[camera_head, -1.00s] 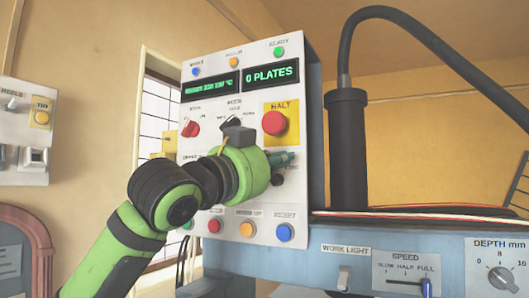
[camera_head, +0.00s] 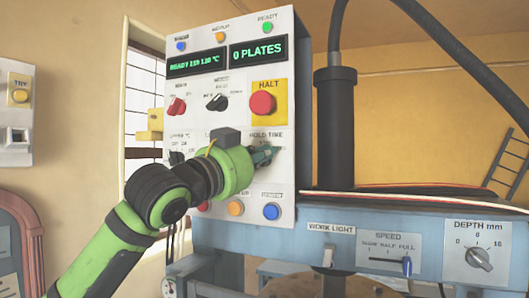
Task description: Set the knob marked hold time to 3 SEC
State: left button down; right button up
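The white control panel (camera_head: 289,200) stands upright in front of me. Its HOLD TIME label (camera_head: 266,132) shows just above my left gripper (camera_head: 264,155). The knob under that label is hidden behind the gripper and my green wrist, so its setting cannot be read. The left gripper's dark fingers are seen from behind, close to the panel face at the knob's place. I cannot tell whether they are open, shut or touching the knob. My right gripper is not in view.
Above the gripper are the red HALT button (camera_head: 262,103), a black mode knob (camera_head: 217,102) and a red knob (camera_head: 177,106). Orange (camera_head: 236,207) and blue (camera_head: 271,211) buttons lie just below. A dark vertical column (camera_head: 335,130) stands right of the panel.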

pick_arm(q)
jog(key=shift+a+f+m+p, duration=0.1)
jog(key=shift+m+p, duration=0.2)
jog(key=shift+p, duration=0.1)
jog(key=shift+f+m+g+p, duration=0.3)
jog(key=shift+m+p, duration=0.4)
jog(key=shift+p, duration=0.75)
jog(key=shift+f+m+g+p, duration=0.25)
jog(key=shift+m+p, duration=0.45)
jog(key=shift+p, duration=0.75)
jog(key=shift+w+f, duration=0.1)
jog(key=shift+f, duration=0.05)
jog(key=shift+p, duration=0.3)
